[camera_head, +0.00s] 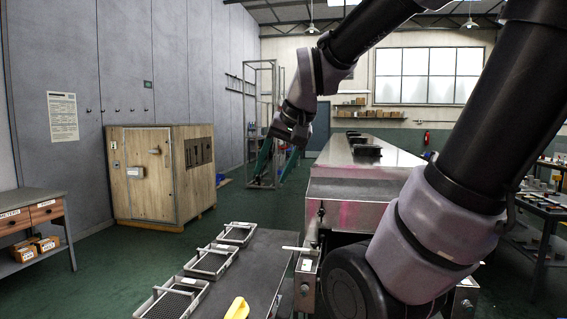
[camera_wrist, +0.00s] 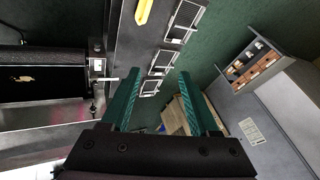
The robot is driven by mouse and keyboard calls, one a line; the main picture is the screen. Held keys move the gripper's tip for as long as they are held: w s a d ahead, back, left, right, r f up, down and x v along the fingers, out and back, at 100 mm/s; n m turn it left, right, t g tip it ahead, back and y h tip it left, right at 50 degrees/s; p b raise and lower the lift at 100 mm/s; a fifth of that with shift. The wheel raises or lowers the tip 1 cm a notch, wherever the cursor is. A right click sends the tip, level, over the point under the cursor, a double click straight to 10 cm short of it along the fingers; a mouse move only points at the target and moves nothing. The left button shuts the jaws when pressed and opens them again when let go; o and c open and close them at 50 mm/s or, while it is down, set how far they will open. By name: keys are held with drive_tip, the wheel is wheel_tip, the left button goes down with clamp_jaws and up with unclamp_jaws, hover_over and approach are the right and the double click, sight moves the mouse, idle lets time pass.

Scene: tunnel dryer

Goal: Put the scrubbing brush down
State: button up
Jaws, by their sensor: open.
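A yellow object (camera_head: 237,308), which looks like the scrubbing brush, lies on the dark bench (camera_head: 258,258) at the bottom edge of the head view, partly cut off. It also shows at the top of the wrist view (camera_wrist: 143,11). Its bristles cannot be made out. My gripper (camera_wrist: 158,72) is open, with its two green fingers spread wide and nothing between them. In the head view the gripper (camera_head: 270,176) hangs in the air, well above and beyond the yellow object.
Several grey mesh trays (camera_head: 212,261) stand in a row along the bench's left side. The metal dryer (camera_head: 345,187) is to the right. A wooden cabinet (camera_head: 150,175) and a drawer table (camera_head: 35,214) stand left. The green floor between is open.

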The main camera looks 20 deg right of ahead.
drive_tip(key=shift+t, duration=0.6)
drive_tip(key=s, duration=0.1)
drive_tip(key=s+r, duration=0.1)
drive_tip(key=s, duration=0.2)
drive_tip(key=shift+s+d+r, duration=0.3)
drive_tip(key=shift+r, duration=0.1)
idle(0.4)
